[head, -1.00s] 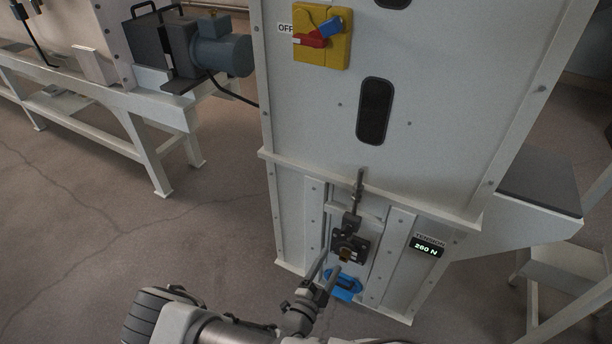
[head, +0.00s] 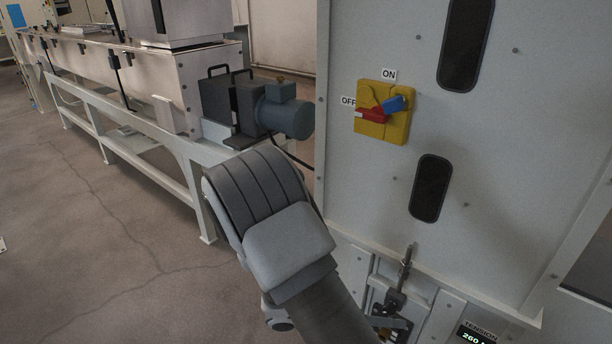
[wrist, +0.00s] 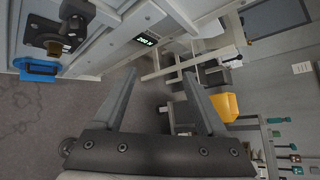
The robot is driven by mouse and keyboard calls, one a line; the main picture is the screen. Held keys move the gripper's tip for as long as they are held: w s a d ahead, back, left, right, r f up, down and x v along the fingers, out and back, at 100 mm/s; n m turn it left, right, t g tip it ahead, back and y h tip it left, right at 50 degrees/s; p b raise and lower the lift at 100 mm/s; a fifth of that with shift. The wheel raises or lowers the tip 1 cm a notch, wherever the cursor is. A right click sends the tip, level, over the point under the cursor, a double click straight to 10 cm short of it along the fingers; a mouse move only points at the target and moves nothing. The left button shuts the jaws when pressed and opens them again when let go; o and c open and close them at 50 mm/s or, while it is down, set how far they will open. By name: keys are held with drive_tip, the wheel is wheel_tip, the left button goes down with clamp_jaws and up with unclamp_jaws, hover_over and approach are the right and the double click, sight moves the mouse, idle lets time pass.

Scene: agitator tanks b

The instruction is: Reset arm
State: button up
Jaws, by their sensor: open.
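My gripper (wrist: 158,100) is open and empty in the wrist view, its two fingers spread apart with nothing between them. In the head view my arm rises in front of the white cabinet (head: 390,40), and the gripper itself is out of that view. The tensioner mechanism (head: 392,312) is low on the cabinet, partly hidden by my arm. It also shows at the upper left of the wrist view (wrist: 62,28), apart from my fingers. The blue part (wrist: 36,67) sits beside it. The tension display (head: 476,335) reads 260.
A yellow switch panel (head: 383,125) with a red and a blue handle is on the cabinet face, by ON and OFF labels. A motor (head: 284,112) and a long trough on a white frame (head: 110,115) stand at the left. Open floor (head: 80,240) lies at lower left.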

drive_tip(key=s+a+r+m+t+y, duration=0.1)
drive_tip(key=s+r+m+y, duration=0.3)
drive_tip(key=r+m, duration=0.55)
drive_tip(key=s+r+m+t+y, duration=0.2)
drive_tip(key=s+r+m+y, duration=0.25)
drive_tip(key=r+m, duration=0.45)
drive_tip(key=s+a+r+m+t+y, duration=0.1)
drive_tip(key=s+r+m+y, duration=0.3)
drive_tip(key=r+m, duration=0.55)
wheel_tip(320, 180, up, 20)
drive_tip(key=m+p, duration=0.2)
drive_tip(key=p, duration=1.8)
drive_tip(key=shift+w+a+y+p, duration=0.15)
drive_tip(key=shift+w+y+p, duration=0.05)
drive_tip(key=shift+y+p, duration=0.25)
drive_tip(key=shift+f, duration=0.1)
